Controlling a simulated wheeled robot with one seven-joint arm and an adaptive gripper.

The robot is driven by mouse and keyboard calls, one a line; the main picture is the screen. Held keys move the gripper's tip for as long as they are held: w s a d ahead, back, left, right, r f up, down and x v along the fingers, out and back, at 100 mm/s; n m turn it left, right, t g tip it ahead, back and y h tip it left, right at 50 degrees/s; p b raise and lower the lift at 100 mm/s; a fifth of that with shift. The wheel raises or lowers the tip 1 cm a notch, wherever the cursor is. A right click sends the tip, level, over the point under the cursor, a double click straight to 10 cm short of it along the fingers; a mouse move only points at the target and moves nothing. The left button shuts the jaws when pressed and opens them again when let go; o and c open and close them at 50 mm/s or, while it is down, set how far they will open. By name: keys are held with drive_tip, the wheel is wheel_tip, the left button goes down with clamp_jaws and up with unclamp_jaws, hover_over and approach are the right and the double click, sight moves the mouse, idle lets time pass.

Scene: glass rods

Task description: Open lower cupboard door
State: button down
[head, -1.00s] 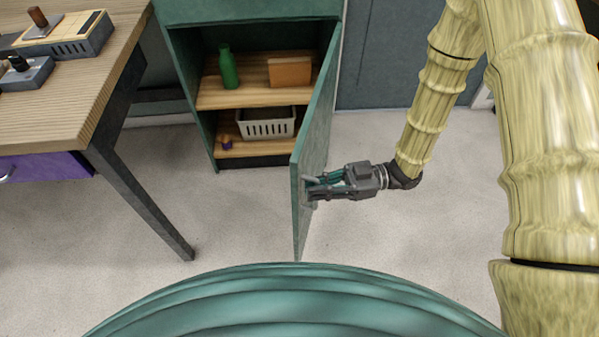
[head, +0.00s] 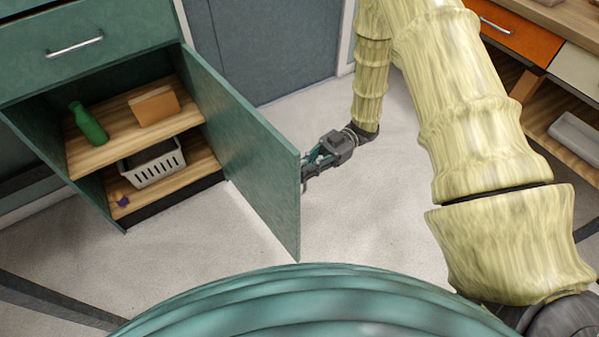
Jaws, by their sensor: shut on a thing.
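The lower cupboard door (head: 245,150) is a green panel standing wide open, swung out to the right of the cupboard (head: 115,222). Its inner face shows. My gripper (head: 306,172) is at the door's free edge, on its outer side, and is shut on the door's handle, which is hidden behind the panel. Inside the cupboard are two wooden shelves, with a green bottle (head: 88,124) and an orange-brown box (head: 155,106) on the upper one. A pale basket (head: 152,162) and a small purple item (head: 123,201) are on the lower one.
A closed green drawer with a silver handle (head: 75,46) is above the cupboard. A wooden bench with an orange drawer (head: 514,27) stands at the upper right. Pale floor (head: 370,215) is clear right of the door.

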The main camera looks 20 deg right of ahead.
drive_tip(key=c, duration=1.8)
unclamp_jaws()
drive_tip(key=v, duration=1.2)
